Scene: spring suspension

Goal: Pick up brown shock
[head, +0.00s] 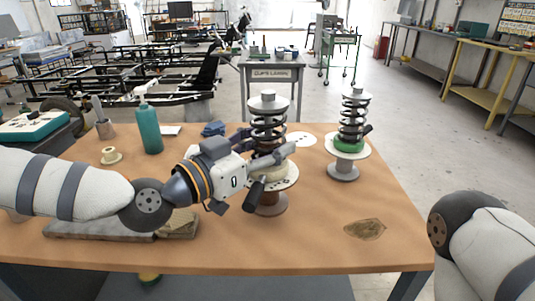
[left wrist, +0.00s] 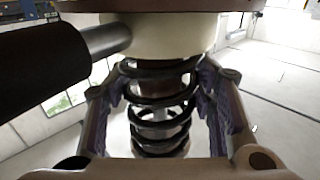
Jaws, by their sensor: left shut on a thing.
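The brown shock (head: 268,125) stands upright on the table, with a black coil spring, a pale top cap and a brown lower part under a round pale plate. My left gripper (head: 266,152) reaches in from the left and is shut on this shock at the lower end of its spring. In the left wrist view the black spring (left wrist: 160,115) sits between the two fingers with purple inner pads. A second shock (head: 351,115), with a green ring and a grey lower part, stands apart to the right. My right gripper is out of view; only part of the right arm shows.
A labelled cart (head: 273,73) stands behind. The front middle is clear.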

